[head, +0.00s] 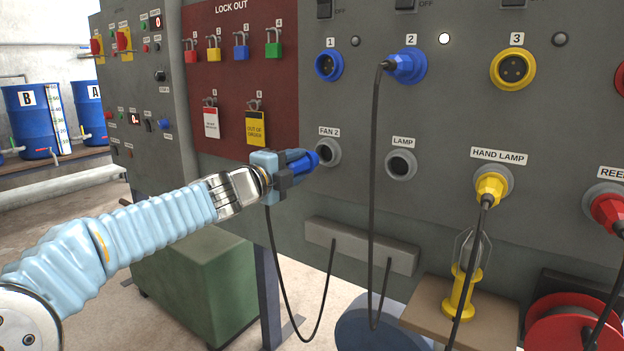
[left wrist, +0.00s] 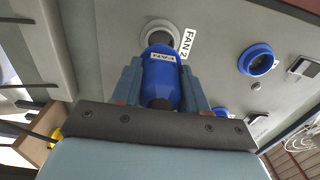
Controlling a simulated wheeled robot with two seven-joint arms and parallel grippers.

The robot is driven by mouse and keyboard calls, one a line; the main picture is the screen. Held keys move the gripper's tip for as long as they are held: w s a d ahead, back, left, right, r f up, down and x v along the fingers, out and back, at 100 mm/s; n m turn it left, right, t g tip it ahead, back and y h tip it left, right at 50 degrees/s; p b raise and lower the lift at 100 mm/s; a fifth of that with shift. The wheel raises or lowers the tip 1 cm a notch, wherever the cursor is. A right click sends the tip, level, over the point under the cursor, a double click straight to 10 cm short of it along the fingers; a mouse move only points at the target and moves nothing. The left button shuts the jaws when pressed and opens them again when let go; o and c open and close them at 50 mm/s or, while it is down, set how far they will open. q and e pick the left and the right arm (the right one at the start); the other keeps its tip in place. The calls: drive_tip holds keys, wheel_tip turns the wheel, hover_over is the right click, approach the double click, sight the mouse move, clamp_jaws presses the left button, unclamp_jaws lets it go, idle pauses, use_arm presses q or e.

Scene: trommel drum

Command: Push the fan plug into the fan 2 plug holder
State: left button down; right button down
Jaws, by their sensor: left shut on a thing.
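My left gripper (head: 285,170) is shut on the blue fan plug (head: 301,161), whose black cable hangs down below it. The plug's front end points at the round grey fan 2 plug holder (head: 327,152) on the panel, close to its left side in the head view. In the left wrist view the plug (left wrist: 160,80), labelled FAN, sits between the fingers, with the fan 2 holder (left wrist: 160,32) just beyond its tip. The plug's nose hides part of the holder, so I cannot tell whether they touch. My right gripper is not in view.
The lamp holder (head: 401,164) is empty, right of fan 2. A blue plug (head: 405,67) is in socket 2, a yellow plug (head: 491,187) in the hand lamp holder. Padlocks hang on the red lock out board (head: 240,130). A grey cable box (head: 362,245) juts out below.

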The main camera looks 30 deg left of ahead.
sight(311, 159)
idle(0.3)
use_arm(q)
drive_tip(key=shift+w+d, duration=0.15)
drive_tip(key=shift+w, duration=1.3)
drive_tip(key=shift+w+d, duration=0.1)
drive_tip(key=shift+w, duration=1.35)
drive_tip(key=shift+w, duration=0.3)
idle(0.4)
drive_tip(key=c, duration=0.5)
unclamp_jaws()
